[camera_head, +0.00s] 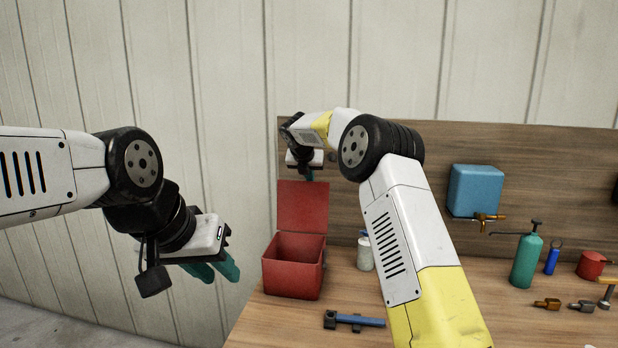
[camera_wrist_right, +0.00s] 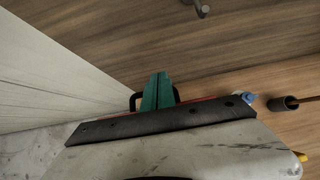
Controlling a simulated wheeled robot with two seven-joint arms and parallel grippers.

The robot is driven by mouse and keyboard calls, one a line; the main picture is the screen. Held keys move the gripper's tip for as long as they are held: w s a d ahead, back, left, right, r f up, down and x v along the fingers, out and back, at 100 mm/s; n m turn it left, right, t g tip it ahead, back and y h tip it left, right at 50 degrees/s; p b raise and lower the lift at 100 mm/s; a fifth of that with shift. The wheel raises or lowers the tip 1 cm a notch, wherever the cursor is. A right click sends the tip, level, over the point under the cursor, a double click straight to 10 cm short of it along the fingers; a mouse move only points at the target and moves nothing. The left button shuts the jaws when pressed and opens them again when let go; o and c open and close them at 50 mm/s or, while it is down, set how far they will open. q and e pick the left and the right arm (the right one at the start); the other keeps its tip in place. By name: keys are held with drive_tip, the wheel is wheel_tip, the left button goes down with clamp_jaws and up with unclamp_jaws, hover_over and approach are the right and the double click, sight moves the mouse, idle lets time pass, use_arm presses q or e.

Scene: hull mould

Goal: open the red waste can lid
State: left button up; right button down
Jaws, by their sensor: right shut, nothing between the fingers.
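The red waste can (camera_head: 292,275) stands at the left end of the workbench, and I see into its open top. Its red lid (camera_head: 302,206) stands upright at the back of the can, swung open. My right gripper (camera_head: 309,174) is just above the lid's top edge, pointing down. In the right wrist view its green fingers (camera_wrist_right: 157,92) are shut together with nothing between them. Most of the can is hidden there behind the gripper body. My left gripper (camera_head: 221,271) hangs empty to the left of the can, its green fingers apart.
A blue-handled hammer (camera_head: 355,321) lies in front of the can. A white bottle (camera_head: 365,254) stands right of it, partly behind my right arm. A blue box (camera_head: 475,190), a green oil can (camera_head: 526,261) and small fittings are further right. A wooden backboard (camera_head: 550,160) rises behind.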

drive_tip(key=s+d+r+m, duration=0.3)
drive_tip(key=s+r+m, duration=0.15)
drive_tip(key=s, duration=0.35)
drive_tip(key=s+d+r+m, duration=0.2)
drive_tip(key=s+r+m, duration=0.1)
drive_tip(key=s+r, duration=0.4)
drive_tip(key=s+d+f+m+g+y, duration=0.1)
drive_tip(key=s+d+m, duration=0.3)
drive_tip(key=s, duration=0.5)
drive_tip(key=s+d+f+m+g+y, duration=0.1)
drive_tip(key=s+d+m, duration=0.1)
drive_tip(key=s+m, duration=0.55)
drive_tip(key=s+f+m, duration=0.3)
drive_tip(key=s+m, duration=0.1)
drive_tip(key=s, duration=0.3)
drive_tip(key=s+d+f+m+y, duration=0.1)
drive_tip(key=s+f+m, duration=0.1)
drive_tip(key=s+m, duration=0.3)
drive_tip(key=s+d+f+m+y, duration=0.1)
drive_tip(key=s+f+m, duration=0.2)
drive_tip(key=s, duration=0.6)
drive_tip(key=shift+s+f+m, duration=0.35)
drive_tip(key=shift+s+m, duration=0.05)
drive_tip(key=shift+m, duration=0.6)
drive_tip(key=shift+d, duration=0.1)
